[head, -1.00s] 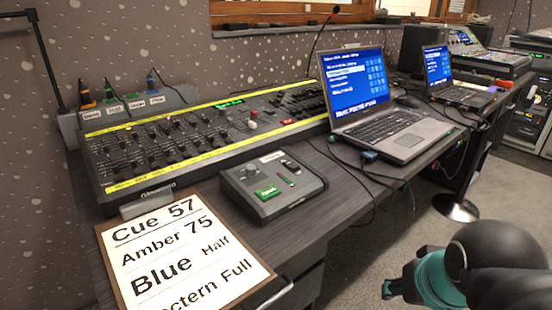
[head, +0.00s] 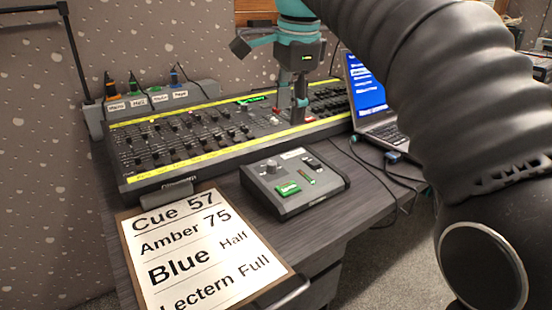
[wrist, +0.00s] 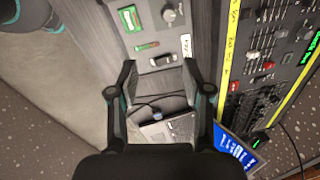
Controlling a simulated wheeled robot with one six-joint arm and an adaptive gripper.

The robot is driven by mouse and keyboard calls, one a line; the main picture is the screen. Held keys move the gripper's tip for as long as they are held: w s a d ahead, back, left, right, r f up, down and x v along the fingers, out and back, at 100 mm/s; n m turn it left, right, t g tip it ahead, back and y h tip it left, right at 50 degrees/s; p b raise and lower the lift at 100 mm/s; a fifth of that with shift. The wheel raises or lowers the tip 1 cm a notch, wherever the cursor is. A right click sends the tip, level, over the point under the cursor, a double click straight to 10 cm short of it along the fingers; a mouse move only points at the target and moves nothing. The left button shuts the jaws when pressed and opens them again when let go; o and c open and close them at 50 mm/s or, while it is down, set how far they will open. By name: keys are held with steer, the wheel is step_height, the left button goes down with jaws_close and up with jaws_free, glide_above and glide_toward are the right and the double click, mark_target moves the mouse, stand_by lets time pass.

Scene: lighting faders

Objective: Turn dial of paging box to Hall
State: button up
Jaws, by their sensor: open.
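The small grey box (head: 310,200), which looks like the paging box, stands on the desk in front of the fader console. Its round grey dial (head: 270,167) is at the back left of its top, near a green button (head: 287,188) and a dark switch. The dial also shows at the top of the wrist view (wrist: 170,13). I cannot read where its pointer sits. My gripper (head: 300,112) hangs over the console, behind and above the box, pointing down. In the wrist view my gripper (wrist: 160,76) has its fingers apart with nothing between them, and the dial lies beyond the fingertips.
The long fader console (head: 190,140) has yellow-edged strips. A cue board (head: 200,250) lies at the desk's front left. A laptop (head: 380,130) stands to the right, partly hidden by my arm, with cables near it. A box with labelled cables (head: 150,100) is at the back left.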

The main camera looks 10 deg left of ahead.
mark_target(271, 163)
steer(key=shift+m, duration=0.5)
steer(key=a+f+b, duration=0.1)
steer(key=f, duration=0.3)
steer(key=w+a+f+b, duration=0.1)
steer(key=f, duration=0.3)
steer(key=w+a+f+b, duration=0.1)
steer(key=a+f+b, duration=0.1)
steer(key=f, duration=0.3)
steer(key=shift+w+f, duration=0.1)
jaws_close()
